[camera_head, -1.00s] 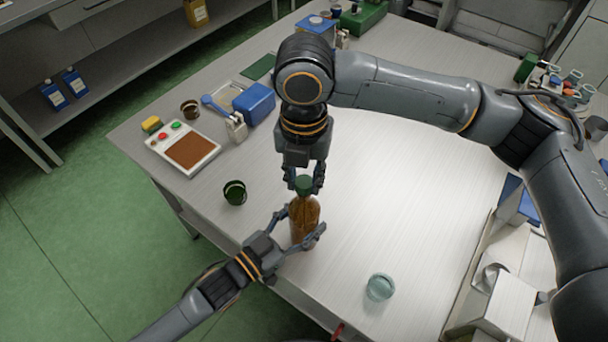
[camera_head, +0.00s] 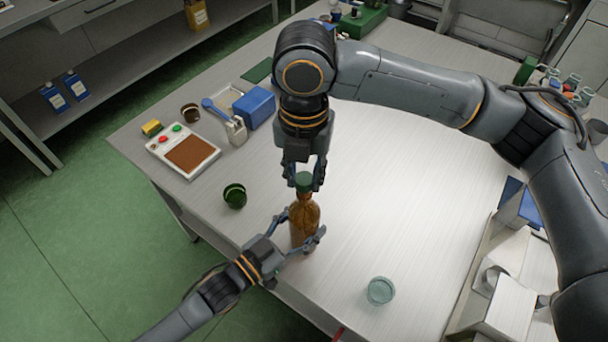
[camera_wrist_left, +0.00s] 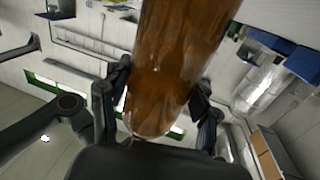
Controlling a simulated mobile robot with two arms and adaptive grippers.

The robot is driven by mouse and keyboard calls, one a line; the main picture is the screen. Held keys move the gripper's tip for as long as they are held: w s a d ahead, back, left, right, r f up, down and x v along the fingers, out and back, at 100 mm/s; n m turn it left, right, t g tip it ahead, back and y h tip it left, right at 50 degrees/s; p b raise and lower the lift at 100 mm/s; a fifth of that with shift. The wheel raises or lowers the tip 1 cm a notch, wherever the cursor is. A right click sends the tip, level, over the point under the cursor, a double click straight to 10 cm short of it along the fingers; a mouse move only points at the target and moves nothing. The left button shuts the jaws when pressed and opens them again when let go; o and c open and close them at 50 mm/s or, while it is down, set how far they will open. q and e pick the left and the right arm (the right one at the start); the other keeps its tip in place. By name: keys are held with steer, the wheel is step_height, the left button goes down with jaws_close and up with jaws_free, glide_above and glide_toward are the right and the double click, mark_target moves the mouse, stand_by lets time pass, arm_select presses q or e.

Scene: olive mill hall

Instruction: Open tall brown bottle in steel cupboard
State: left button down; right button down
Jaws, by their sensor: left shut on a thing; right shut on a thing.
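The tall brown bottle (camera_head: 304,222) stands upright near the front edge of the white table. Its amber body also fills the middle of the left wrist view (camera_wrist_left: 178,65). My left gripper (camera_head: 305,238) is shut around the lower body from the front left. My right gripper (camera_head: 305,180) comes down from above and is shut on the green cap (camera_head: 303,183). The cap is at the top of the bottle's neck. I cannot tell whether there is a gap between cap and neck. No cupboard shows around the bottle.
A small green cup (camera_head: 235,195) stands left of the bottle, and a clear glass (camera_head: 380,291) stands to its right. A keypad-like device (camera_head: 186,152) and a blue box (camera_head: 254,106) are further back. The table's middle right is clear.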

mark_target(304, 178)
steer(key=shift+r, duration=0.2)
steer(key=shift+r, duration=1.95)
arm_select(q)
steer(key=shift+c, duration=1.3)
jaws_free()
